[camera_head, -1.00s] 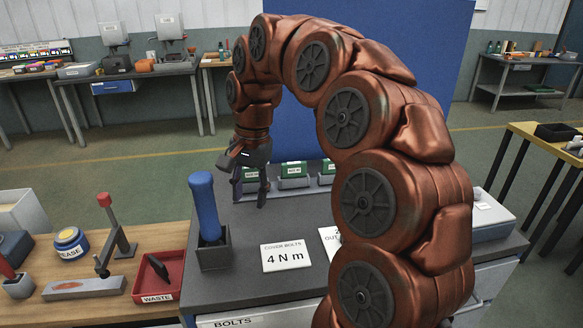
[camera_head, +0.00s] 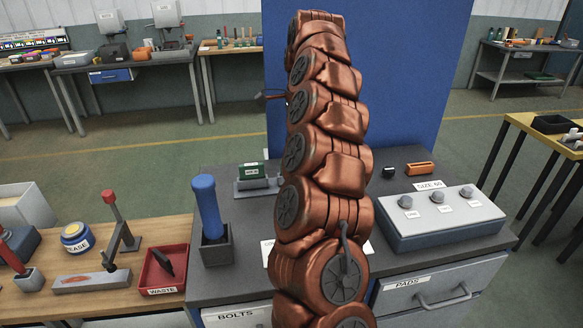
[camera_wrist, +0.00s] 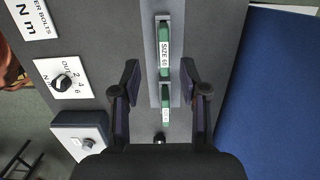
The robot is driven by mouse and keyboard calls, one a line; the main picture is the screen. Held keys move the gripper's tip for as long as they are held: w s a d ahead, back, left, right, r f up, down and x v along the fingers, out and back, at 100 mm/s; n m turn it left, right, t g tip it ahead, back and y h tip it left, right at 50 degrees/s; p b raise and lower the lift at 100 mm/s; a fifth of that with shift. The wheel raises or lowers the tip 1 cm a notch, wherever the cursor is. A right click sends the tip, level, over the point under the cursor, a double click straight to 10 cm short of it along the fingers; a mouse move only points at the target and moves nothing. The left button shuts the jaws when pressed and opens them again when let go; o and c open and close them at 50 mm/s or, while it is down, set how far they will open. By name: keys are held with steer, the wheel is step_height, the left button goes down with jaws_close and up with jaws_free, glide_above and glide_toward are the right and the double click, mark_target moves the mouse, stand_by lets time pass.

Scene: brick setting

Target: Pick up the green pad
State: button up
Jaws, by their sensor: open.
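Two green pads with white labels stand in a grey rack in the wrist view. The upper one (camera_wrist: 163,45), marked SIZE 60, is close to the fingertips, and the lower one (camera_wrist: 165,103) lies between the fingers in the picture. My gripper (camera_wrist: 159,72) is open and empty, one finger either side of the rack (camera_wrist: 153,90). I cannot tell its height above the pads. In the head view a green pad (camera_head: 251,170) sits in the rack left of my arm. My arm hides most of the gripper and the rest of the rack there.
A blue-handled tool (camera_head: 207,205) stands in a dark holder at the bench's left. A grey box with knobs (camera_head: 440,217) and a small orange object (camera_head: 420,168) are at the right. A blue panel (camera_head: 420,80) rises behind. A red waste tray (camera_head: 163,268) is at lower left.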

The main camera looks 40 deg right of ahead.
steer(key=shift+a+f+p, duration=0.1)
steer(key=shift+f+p, duration=0.25)
steer(key=shift+f, duration=0.9)
steer(key=shift+w+d+f+p, duration=0.1)
steer(key=shift+d+f+p, duration=0.05)
steer(key=shift+f+p, duration=0.65)
steer(key=shift+w+d+f+p, duration=0.15)
steer(key=shift+f+p, duration=0.3)
steer(key=shift+f, duration=0.5)
steer(key=shift+a+f, duration=0.1)
steer(key=shift+f, duration=0.8)
jaws_close()
